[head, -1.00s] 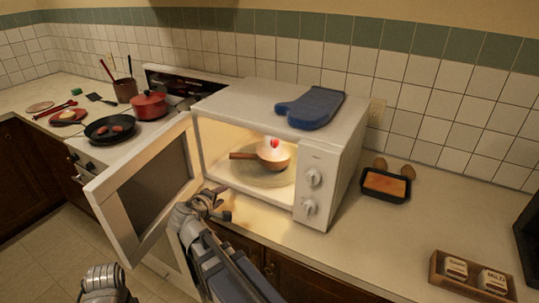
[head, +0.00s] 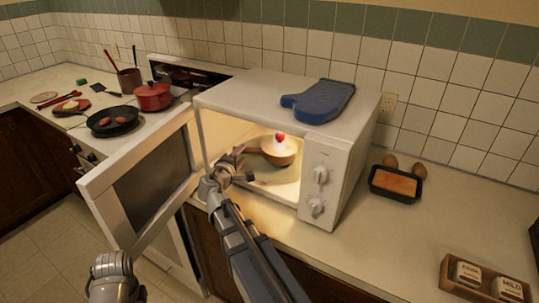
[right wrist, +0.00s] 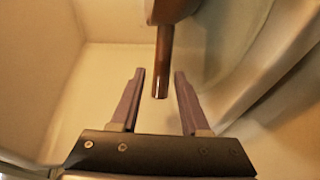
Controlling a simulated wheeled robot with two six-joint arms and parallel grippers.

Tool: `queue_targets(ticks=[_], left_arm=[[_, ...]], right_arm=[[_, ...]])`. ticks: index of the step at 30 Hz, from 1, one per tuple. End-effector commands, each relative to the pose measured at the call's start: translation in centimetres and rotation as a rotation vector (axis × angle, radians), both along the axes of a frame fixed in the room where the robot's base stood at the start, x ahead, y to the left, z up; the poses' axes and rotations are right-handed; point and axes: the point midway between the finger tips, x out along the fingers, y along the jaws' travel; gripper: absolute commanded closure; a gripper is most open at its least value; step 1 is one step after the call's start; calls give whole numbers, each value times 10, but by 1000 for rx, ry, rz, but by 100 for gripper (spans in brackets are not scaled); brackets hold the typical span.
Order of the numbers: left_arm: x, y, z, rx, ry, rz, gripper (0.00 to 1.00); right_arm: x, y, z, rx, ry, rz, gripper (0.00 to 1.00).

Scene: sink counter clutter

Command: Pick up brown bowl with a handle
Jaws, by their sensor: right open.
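The brown bowl (head: 280,158) sits on the round plate (head: 277,174) inside the open, lit microwave. It holds something pale with a red top. Its handle points left, towards my right gripper (head: 240,163), which is at the microwave opening. In the right wrist view, the handle (right wrist: 163,62) comes down from the top and its end lies between the spread fingertips of my right gripper (right wrist: 159,75), apart from both. The bowl's body is mostly cut off there. A grey part of my left arm shows at the lower left of the head view; its gripper is not visible.
The microwave door (head: 150,185) stands open to the left of my right arm. The microwave's control panel (head: 319,190) bounds the opening on the right. A blue oven mitt (head: 318,101) lies on top. A black tray (head: 396,183) stands on the counter at right.

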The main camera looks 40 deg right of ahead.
Motion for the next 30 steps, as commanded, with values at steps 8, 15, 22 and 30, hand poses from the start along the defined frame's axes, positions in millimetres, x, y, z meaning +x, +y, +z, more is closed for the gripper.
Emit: queue_targets(ticks=[8,15,22,30], left_arm=[[0,0,-12,0,0,0,55],[0,0,-12,0,0,0,55],[0,0,-12,0,0,0,55],[0,0,-12,0,0,0,55]], right_arm=[[30,-24,-12,2,0,-3,54],[35,-32,-13,1,0,0,54],[34,-32,-13,1,0,0,71],[34,-32,-13,1,0,-1,100]])
